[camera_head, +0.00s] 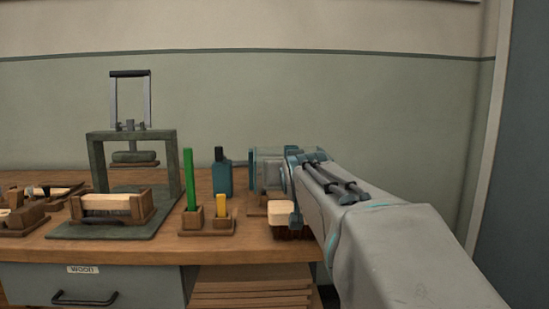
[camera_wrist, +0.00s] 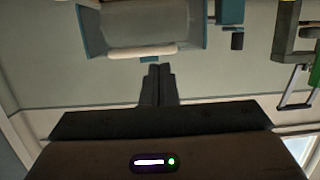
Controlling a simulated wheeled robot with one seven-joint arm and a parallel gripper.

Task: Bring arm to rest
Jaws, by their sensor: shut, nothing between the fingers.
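My arm reaches in from the right in the head view and ends above the right part of the workbench (camera_head: 215,250). My gripper (camera_wrist: 158,70) is shut in the wrist view, its two dark fingers together with nothing between them. In the head view its fingertips are hard to make out behind my arm's end. A brush with a pale block (camera_head: 283,209) and dark bristles sits just beneath my arm's end, partly covered by it; I cannot tell whether they touch.
A green press (camera_head: 180,150) stands at the left, with a wooden-sided fixture (camera_head: 108,204) on its base. A wooden holder (camera_head: 207,230) has green and yellow sticks. A teal bottle (camera_head: 222,180) and teal-edged clear bin (camera_head: 268,160) stand behind. Wall space above is free.

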